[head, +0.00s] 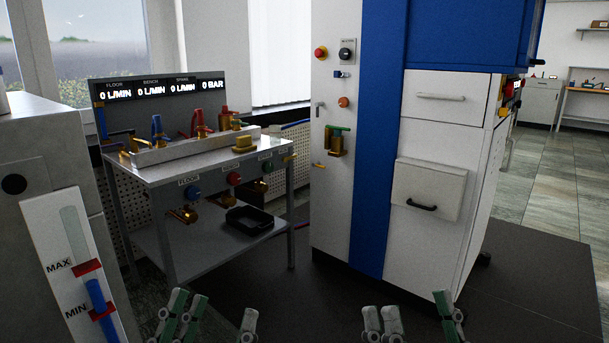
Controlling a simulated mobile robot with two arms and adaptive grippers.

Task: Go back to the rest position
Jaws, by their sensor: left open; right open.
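My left gripper (214,315) shows at the bottom edge, left of the middle. Its fingers are spread apart with nothing between them. My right gripper (415,316) shows at the bottom edge, right of the middle, also with its fingers apart and empty. Both are in front of the dark floor mat and touch nothing that I can see. The lower parts of both grippers and the arms are cut off by the picture's edge.
A workbench (200,165) with valves and a display stands at the left. A white and blue cabinet (378,150) with drawers stands ahead. A grey unit with a MAX/MIN level gauge (75,265) is close at the left. Dark floor mat (540,280) is clear at the right.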

